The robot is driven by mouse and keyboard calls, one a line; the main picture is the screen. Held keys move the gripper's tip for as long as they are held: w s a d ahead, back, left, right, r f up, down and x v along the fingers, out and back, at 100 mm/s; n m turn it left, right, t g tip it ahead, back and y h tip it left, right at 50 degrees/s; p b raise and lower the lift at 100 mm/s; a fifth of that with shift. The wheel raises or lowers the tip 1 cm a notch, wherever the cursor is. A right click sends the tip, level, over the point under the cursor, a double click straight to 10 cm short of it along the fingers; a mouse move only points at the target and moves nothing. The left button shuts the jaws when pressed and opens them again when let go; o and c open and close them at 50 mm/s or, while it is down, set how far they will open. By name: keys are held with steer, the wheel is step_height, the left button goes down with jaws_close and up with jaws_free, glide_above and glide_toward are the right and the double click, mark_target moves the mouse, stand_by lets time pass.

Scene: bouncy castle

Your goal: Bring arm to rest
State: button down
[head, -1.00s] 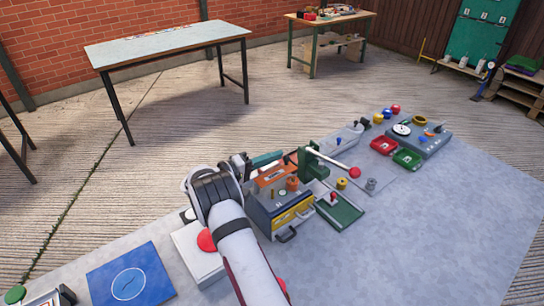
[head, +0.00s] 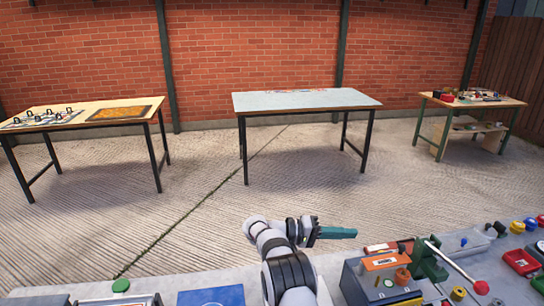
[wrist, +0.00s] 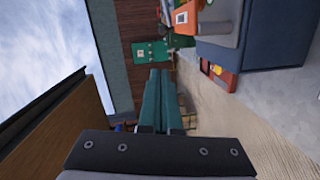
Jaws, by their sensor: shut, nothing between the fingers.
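My gripper (head: 338,233) is at the lower middle of the head view, its teal fingers pointing right, above the back edge of the worktable. In the wrist view my gripper (wrist: 160,80) shows its two teal fingers pressed together with nothing between them. My white and grey arm is bent and folded below it in the head view. The fingers end left of the orange-topped box (head: 387,262) and look clear of it, though the exact gap is hard to tell.
The near worktable (head: 330,276) carries a green lever press (head: 430,262), red trays (head: 521,262) and a blue panel (head: 212,297). A pale table (head: 305,100), a left table (head: 95,112) and a right bench (head: 470,103) stand by the brick wall. Concrete floor between is clear.

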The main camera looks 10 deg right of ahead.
steer(key=s+a+r+g+y, duration=0.1)
steer(key=s+a+r+y, duration=0.1)
steer(key=s+r+y, duration=0.5)
steer(key=s+a+f+m+t+y, duration=0.1)
steer(key=s+a+y, duration=0.2)
steer(key=s+a, duration=0.3)
steer(key=s+a+f+y, duration=0.2)
steer(key=s+a+y, duration=0.2)
steer(key=s, duration=1.1)
steer(key=s+a+f+m+t+y, duration=0.1)
steer(key=s+a+y, duration=0.3)
steer(key=s+a, duration=0.6)
steer(key=shift+s+a+f+m+t, duration=0.2)
steer(key=shift+f+m+t, duration=0.05)
steer(key=shift+m+t, duration=0.05)
